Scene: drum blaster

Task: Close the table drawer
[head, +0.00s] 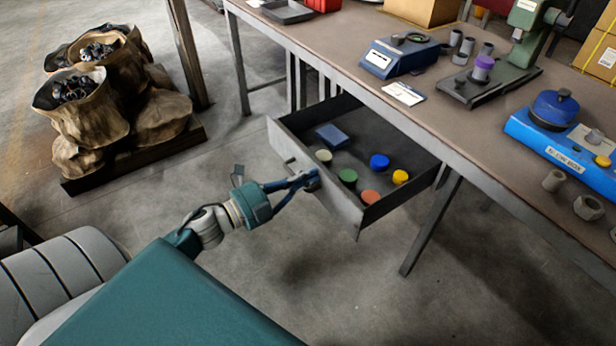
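The table drawer (345,205) is pulled well out from under the long workbench, its grey front panel facing lower left. Inside lie a blue box (332,136) and several round coloured pieces, among them a blue one (379,161) and an orange one (370,197). My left gripper (312,180) is at the outer face of the drawer front, near its middle. Its blue fingers come together at the tips, which appear to touch the panel. A small dark fitting shows on the panel left of the tips; whether the tips touch a handle is hidden. My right gripper is out of view.
The workbench (345,50) carries a blue scale (401,54), a green press (500,65) and a blue tray (565,150). A bench leg (432,225) stands right of the drawer. Sacks (90,115) sit on a pallet at left. The floor before the drawer is clear.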

